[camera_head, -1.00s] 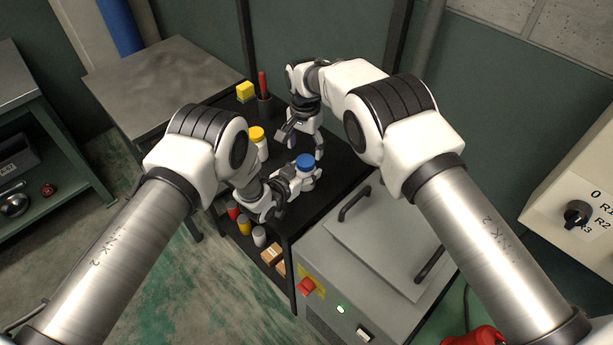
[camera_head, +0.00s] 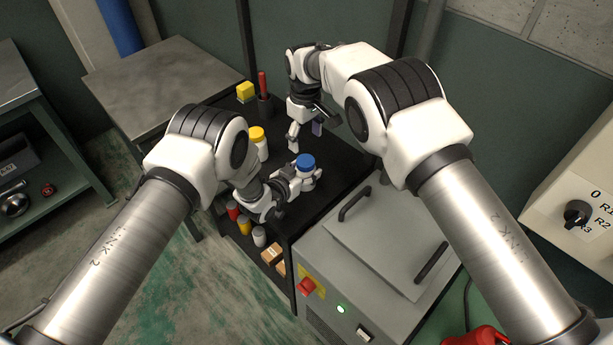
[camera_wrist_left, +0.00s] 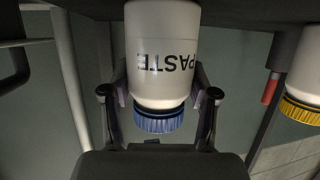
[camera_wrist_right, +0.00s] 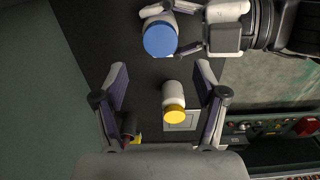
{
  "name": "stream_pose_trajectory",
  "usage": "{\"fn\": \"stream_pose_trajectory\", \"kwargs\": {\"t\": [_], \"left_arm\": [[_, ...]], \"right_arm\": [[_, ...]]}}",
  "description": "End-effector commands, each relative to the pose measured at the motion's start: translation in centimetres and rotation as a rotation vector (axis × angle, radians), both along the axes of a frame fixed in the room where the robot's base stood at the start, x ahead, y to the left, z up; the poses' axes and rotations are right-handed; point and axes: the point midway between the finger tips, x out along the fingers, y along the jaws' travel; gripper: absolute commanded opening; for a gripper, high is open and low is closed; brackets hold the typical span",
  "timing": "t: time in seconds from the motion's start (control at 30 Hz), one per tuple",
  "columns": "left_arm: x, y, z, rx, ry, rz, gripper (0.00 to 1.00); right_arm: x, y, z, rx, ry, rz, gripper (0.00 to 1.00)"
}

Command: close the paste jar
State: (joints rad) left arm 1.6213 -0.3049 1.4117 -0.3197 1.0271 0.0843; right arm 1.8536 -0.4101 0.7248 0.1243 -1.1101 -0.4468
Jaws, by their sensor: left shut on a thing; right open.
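The paste jar is a white jar (camera_wrist_left: 165,45) marked PASTE, with a blue lid (camera_head: 305,161) on its mouth. In the left wrist view the lid (camera_wrist_left: 158,121) sits straight, with no clear gap to the jar. My left gripper (camera_head: 303,180) is shut around the jar's body below the lid, and its fingers touch both sides in the left wrist view (camera_wrist_left: 160,92). My right gripper (camera_head: 305,133) is open and empty, above the black shelf behind the jar. In the right wrist view the blue lid (camera_wrist_right: 160,39) lies beyond its fingertips (camera_wrist_right: 162,78).
A white bottle with a yellow cap (camera_head: 257,136) stands left of the jar on the black shelf top (camera_head: 335,172). A yellow block (camera_head: 245,91) and a dark cup with a red-handled tool (camera_head: 264,104) are at the back. A grey machine with handles (camera_head: 385,240) is at right.

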Motion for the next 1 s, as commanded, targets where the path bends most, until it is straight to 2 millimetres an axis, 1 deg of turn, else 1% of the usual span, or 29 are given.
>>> {"fn": "stream_pose_trajectory", "kwargs": {"t": [0.17, 0.4, 0.5, 0.6, 0.87, 0.97, 1.0], "left_arm": [[0.0, 0.0, -0.1, 0.001, 0.001, 0.0, 0.0], [0.0, 0.0, -0.1, 0.001, 0.001, 0.0, 0.0], [0.0, 0.0, 0.0, 0.001, 0.001, 0.0, 0.0], [0.0, 0.0, -0.1, 0.001, 0.001, 0.0, 0.0], [0.0, 0.0, -0.1, 0.001, 0.001, 0.0, 0.0], [0.0, 0.0, -0.1, 0.001, 0.001, 0.0, 0.0], [0.0, 0.0, -0.1, 0.001, 0.001, 0.0, 0.0]], "right_arm": [[-0.1, 0.0, -2.0, 0.001, 0.002, -0.002, 0.72], [-0.1, 0.0, -6.1, 0.0, 0.0, -0.001, 0.72], [-0.1, 0.0, -7.2, -0.001, -0.001, -0.002, 0.72], [-0.1, 0.0, -7.8, -0.001, -0.001, -0.002, 0.72], [-0.1, 0.0, -7.9, -0.001, -0.001, -0.002, 0.72], [-0.1, 0.0, -7.9, -0.001, -0.001, -0.002, 0.4], [-0.1, 0.0, -7.9, -0.001, -0.001, -0.002, 0.26]]}}
